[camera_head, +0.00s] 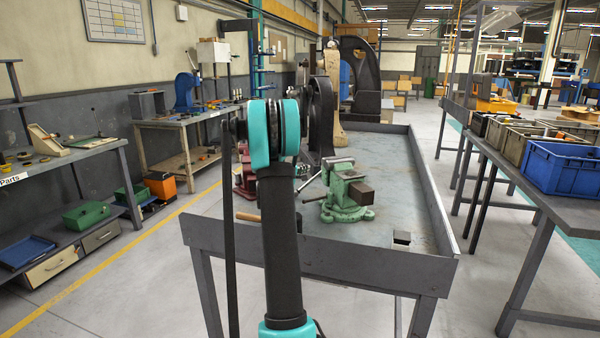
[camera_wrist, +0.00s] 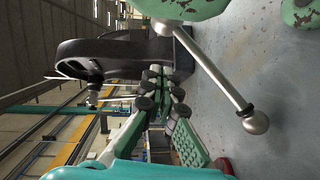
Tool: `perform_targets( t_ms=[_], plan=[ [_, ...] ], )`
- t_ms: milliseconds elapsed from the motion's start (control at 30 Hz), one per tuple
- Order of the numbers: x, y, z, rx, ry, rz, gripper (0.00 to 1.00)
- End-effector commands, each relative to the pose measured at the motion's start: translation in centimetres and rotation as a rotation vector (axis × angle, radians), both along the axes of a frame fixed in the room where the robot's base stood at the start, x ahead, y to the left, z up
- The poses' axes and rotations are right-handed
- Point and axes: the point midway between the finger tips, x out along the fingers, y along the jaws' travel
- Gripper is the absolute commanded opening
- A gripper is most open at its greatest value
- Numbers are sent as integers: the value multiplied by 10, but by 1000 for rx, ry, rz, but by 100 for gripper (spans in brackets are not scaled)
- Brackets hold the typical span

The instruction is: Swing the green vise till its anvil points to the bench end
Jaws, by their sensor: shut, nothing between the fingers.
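The green vise (camera_head: 347,212) stands on the grey bench (camera_head: 405,165) near its front end. Its dark block-like end (camera_head: 360,192) points toward the front right in the head view, and a bar handle sticks out to the left. In the wrist view, parts of the green vise (camera_wrist: 185,8) fill the top edge, and a metal bar with a ball end (camera_wrist: 250,122) slants down from it. My gripper (camera_wrist: 155,76) is shut and empty, apart from the bar. My arm hides the gripper in the head view.
A small dark block (camera_head: 402,238) lies on the bench near its front right corner. A large dark press (camera_head: 320,115) stands behind the vise. A red item (camera_head: 245,180) is left of my arm. A raised rim (camera_head: 433,195) edges the bench. The bench right of the vise is mostly clear.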

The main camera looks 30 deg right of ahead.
Motion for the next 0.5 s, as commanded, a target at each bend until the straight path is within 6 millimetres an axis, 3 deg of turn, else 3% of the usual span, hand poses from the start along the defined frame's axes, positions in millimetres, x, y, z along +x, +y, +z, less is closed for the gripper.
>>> perform_targets(
  t_ms=[133, 200, 500],
  plan=[
    [12, -27, -3, 1, -1, -2, 0],
    [5, -37, -5, 1, 0, -3, 0],
    [-3, -59, -8, -1, 1, -1, 0]
  ],
)
